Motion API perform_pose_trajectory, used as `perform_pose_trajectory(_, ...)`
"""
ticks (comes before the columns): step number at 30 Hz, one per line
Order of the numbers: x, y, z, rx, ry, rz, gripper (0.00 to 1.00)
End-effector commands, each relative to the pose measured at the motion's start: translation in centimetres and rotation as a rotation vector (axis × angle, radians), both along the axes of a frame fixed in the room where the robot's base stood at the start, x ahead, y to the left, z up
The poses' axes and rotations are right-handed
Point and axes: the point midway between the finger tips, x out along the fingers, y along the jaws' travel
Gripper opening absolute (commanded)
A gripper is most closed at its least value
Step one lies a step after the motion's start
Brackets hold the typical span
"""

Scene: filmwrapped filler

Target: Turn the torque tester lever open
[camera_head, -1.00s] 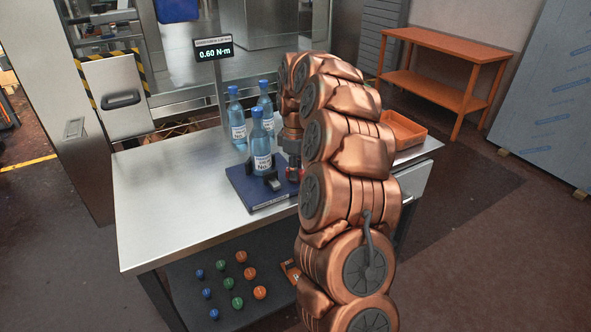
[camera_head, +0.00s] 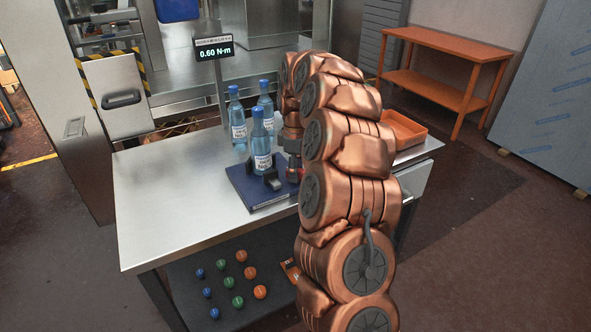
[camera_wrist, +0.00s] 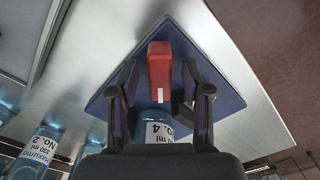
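The torque tester has a dark blue base (camera_head: 258,199) on the steel table, with dark jaws (camera_head: 272,181) around the foot of a blue-capped bottle (camera_head: 261,147). In the wrist view, its red lever (camera_wrist: 159,62) lies between the two fingers of my gripper (camera_wrist: 159,78). The fingers are apart, with gaps showing on both sides of the lever. The blue base (camera_wrist: 228,98) and the bottle's label (camera_wrist: 158,131) show there too. In the head view, my arm hides most of the lever and gripper.
A display (camera_head: 214,49) reads 0.60 N·m. Two more bottles (camera_head: 237,120) (camera_head: 265,103) stand behind the tester. An orange tray (camera_head: 408,132) is at the table's right. Several coloured caps (camera_head: 237,301) lie on the lower shelf. The table's left part is clear.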

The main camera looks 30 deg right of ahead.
Motion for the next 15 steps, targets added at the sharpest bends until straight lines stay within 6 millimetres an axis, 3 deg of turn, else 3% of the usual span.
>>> perform_pose_trajectory(8, 0.0, 0.0, 0.2, 0.0, 0.0, -0.001, 0.48)
perform_pose_trajectory(15, 0.0, -0.1, 3.2, -0.001, -0.002, -0.002, 0.48)
